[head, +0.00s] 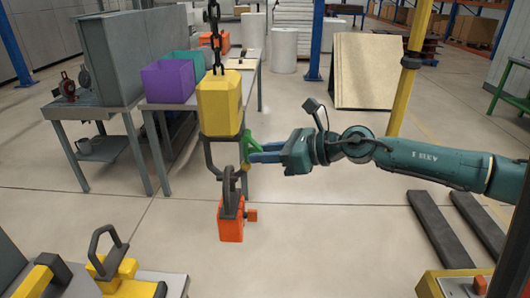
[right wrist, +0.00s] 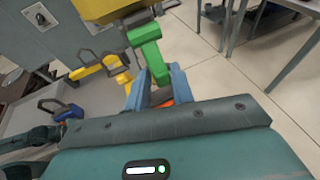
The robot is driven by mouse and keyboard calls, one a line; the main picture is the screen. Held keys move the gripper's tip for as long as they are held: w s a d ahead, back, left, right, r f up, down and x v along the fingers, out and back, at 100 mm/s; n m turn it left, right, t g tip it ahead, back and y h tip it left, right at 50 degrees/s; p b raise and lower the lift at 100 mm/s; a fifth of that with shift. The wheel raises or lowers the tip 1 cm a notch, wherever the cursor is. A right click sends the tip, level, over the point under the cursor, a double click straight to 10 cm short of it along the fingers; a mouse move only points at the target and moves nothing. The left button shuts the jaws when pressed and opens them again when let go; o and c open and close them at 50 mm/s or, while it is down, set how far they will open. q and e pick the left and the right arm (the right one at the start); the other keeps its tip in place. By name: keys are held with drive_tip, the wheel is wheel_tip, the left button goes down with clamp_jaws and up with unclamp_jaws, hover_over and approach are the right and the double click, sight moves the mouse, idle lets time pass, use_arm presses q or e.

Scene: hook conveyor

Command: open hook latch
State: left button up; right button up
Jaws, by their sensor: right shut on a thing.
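A yellow hook block (head: 220,107) hangs on a dark chain, with a grey hook (head: 210,158) below it. A green latch (head: 250,141) sits at the right side of the hook; in the right wrist view the green latch (right wrist: 146,48) reaches down between my fingers. My right gripper (head: 252,153), with blue fingers, comes in from the right and is shut on the latch; it also shows in the right wrist view (right wrist: 157,80). An orange block (head: 231,226) hangs by its grey shackle (head: 231,190) from the hook. My left gripper is out of view.
A grey table (head: 102,110) stands behind at left. Purple (head: 168,82) and teal (head: 187,63) bins stand on another table. A yellow block with a grey loop handle (head: 120,272) lies on a near table at lower left. A yellow post (head: 410,70) stands behind my right arm.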

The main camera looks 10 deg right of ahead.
drive_tip(key=shift+d+r+g+h, duration=0.35)
drive_tip(key=shift+r+g+h, duration=0.05)
drive_tip(key=shift+r+h, duration=0.4)
drive_tip(key=shift+d+r+h, duration=0.15)
drive_tip(key=shift+d+h, duration=0.15)
drive_tip(key=shift+h, duration=0.1)
drive_tip(key=shift+r, duration=0.1)
drive_tip(key=shift+d+r+n+h, duration=0.1)
drive_tip(key=shift+r+n+h, duration=0.2)
drive_tip(key=shift+r, duration=0.1)
drive_tip(key=shift+s+d+r+g+h, duration=0.1)
drive_tip(key=shift+d+r+g+h, duration=0.2)
drive_tip(key=shift+r+g+h, duration=0.35)
drive_tip(key=shift+c, duration=0.2)
drive_tip(key=shift+r, duration=0.1)
drive_tip(key=shift+r+h, duration=0.1)
drive_tip(key=shift+h, duration=0.15)
